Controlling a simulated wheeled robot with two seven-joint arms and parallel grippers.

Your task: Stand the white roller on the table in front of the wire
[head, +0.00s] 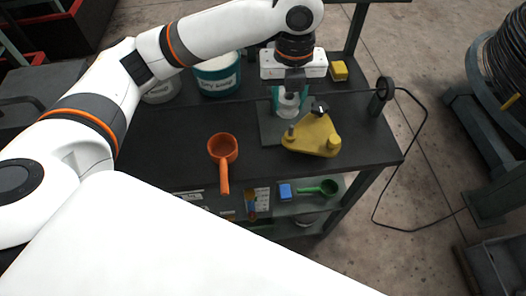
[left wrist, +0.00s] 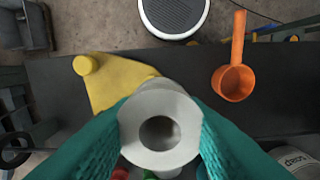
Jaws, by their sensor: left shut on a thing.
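The white roller (left wrist: 185,140) is a thick ring seen end-on in the left wrist view, with a dark bore in its middle. My left gripper (head: 288,100) has its teal fingers closed on both sides of it. In the head view the roller (head: 288,108) hangs upright between the fingers, over a dark grey plate (head: 268,128) on the table (head: 160,140). I cannot tell whether its lower end touches anything. The thin dark wire (head: 350,93) crosses behind the yellow plate to a black ring guide (head: 385,88) at the right. My right gripper is not in view.
A yellow three-cornered plate with knobs (head: 312,135) sits just right of the roller. An orange ladle (head: 222,150) lies to the left. The table's front right is clear.

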